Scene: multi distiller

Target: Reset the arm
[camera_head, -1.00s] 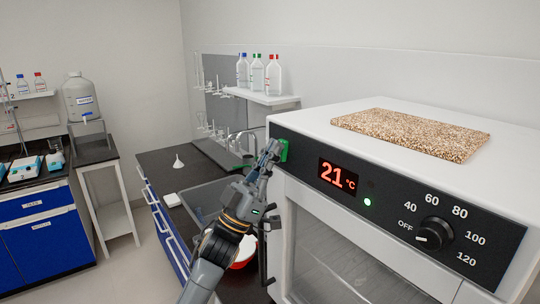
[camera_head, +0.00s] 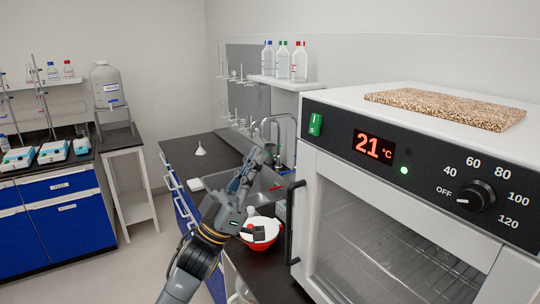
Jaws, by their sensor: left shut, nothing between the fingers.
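My left gripper (camera_head: 248,167) is shut and empty. It points up and away in front of the sink, left of the white oven (camera_head: 340,176) and apart from it. The oven's green power switch (camera_head: 315,124) is now uncovered on the left of its black panel. The display (camera_head: 374,146) reads 21 °C and a green light is lit beside it. The dial (camera_head: 475,196) points toward OFF. My right gripper is not in view.
A red and white bowl (camera_head: 261,231) stands on the dark counter, partly behind my left arm. The oven's black door handle (camera_head: 293,222) juts out close to the arm. A shelf (camera_head: 287,83) holds three bottles. Blue cabinets (camera_head: 68,229) stand far left, with open floor between.

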